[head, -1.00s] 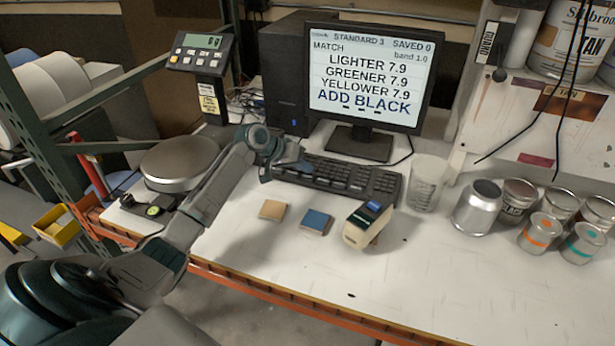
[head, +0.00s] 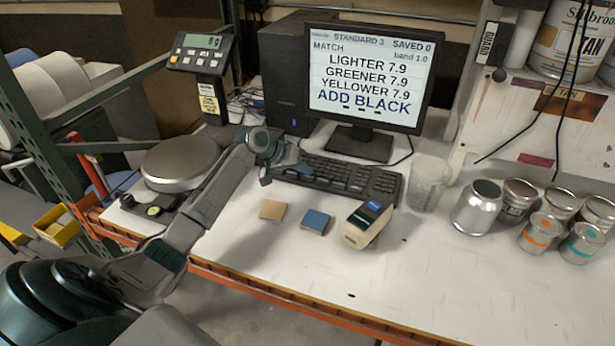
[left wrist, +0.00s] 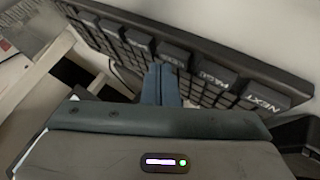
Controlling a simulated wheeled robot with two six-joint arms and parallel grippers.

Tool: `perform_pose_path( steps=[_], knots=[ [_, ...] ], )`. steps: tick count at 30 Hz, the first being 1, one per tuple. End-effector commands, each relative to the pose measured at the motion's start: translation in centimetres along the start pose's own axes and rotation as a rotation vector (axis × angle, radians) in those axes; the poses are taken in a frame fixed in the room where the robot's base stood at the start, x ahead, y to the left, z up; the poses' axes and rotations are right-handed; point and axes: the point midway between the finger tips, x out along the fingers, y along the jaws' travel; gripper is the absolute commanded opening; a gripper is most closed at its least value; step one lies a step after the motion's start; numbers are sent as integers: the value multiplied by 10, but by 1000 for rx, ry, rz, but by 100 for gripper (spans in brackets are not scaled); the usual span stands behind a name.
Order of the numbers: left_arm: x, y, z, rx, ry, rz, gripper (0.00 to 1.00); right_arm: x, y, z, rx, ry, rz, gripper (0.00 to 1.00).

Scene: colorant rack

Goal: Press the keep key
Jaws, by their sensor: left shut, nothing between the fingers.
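The dark keyboard (head: 352,180) lies on the white bench in front of the monitor (head: 366,80). In the left wrist view the keyboard (left wrist: 135,38) runs slantwise, with a row of large labelled keys along one edge. My left gripper (head: 299,167) is over the keyboard's left part. Its fingers (left wrist: 161,78) are shut and empty, pointing at the row of large keys. They hide part of the keyboard, and I cannot tell whether they touch a key.
The monitor shows ADD BLACK and SAVED 0. A round scale (head: 181,163) stands left of my arm. A tan tile (head: 273,209), a blue tile (head: 315,221) and a handheld device (head: 367,224) lie in front of the keyboard. A clear cup (head: 428,184) and several cans stand right.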

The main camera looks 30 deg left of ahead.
Motion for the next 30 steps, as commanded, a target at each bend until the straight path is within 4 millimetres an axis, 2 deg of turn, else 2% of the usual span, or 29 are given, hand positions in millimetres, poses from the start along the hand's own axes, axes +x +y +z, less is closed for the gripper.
perform_pose_path(
  steps=[30],
  knots=[
    [4, -3, 3, 0, 0, 0, 0, 0, 0, 0, 0, 0, 0, 36]
  ],
)
